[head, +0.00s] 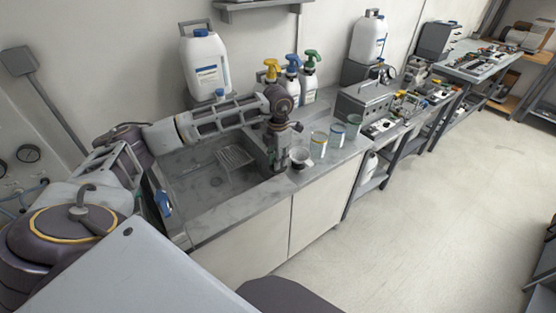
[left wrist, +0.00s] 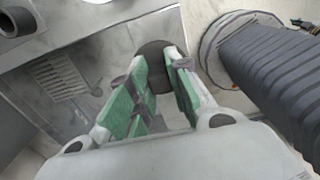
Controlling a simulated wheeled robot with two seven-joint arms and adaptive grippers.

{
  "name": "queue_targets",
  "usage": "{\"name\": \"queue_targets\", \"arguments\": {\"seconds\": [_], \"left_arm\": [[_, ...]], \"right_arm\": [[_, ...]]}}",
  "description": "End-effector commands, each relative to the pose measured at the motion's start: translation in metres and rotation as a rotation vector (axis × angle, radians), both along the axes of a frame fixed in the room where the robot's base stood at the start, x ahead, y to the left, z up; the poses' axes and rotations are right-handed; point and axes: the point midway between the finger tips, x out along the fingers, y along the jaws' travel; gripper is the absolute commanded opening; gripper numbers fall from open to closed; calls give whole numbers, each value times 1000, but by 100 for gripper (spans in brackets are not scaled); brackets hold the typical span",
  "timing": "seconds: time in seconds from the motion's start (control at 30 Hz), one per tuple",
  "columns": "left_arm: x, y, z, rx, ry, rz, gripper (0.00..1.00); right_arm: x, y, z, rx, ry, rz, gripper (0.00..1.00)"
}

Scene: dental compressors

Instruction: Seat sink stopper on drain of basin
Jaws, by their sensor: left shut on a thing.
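The sink basin (head: 195,183) is a grey sunken sink in the counter at left centre of the head view. My left arm reaches across it, and my left gripper (head: 284,161) points down by the basin's right end. In the left wrist view, its green-padded fingers (left wrist: 155,85) are closed on a dark, rounded piece that looks like the sink stopper (left wrist: 152,55). The stopper is hard to make out in the head view. My right gripper is not in view.
A wire rack (head: 236,157) lies in the basin. Right of the gripper stand a small pale cup (head: 300,156) and several jars (head: 319,144). Spray bottles (head: 291,80) and a white jug (head: 204,62) stand behind the arm. Free floor (head: 430,210) lies to the right.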

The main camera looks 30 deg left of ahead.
Motion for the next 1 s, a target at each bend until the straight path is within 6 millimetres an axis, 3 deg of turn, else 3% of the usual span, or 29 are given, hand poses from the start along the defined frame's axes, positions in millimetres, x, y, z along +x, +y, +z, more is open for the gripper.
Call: {"name": "queue_targets", "arguments": {"seconds": [0.47, 1.0], "left_arm": [[0, 0, 0, 0, 0, -95, 0], [0, 0, 0, 0, 0, -507, 0]], "right_arm": [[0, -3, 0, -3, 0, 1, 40], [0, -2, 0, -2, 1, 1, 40]]}}
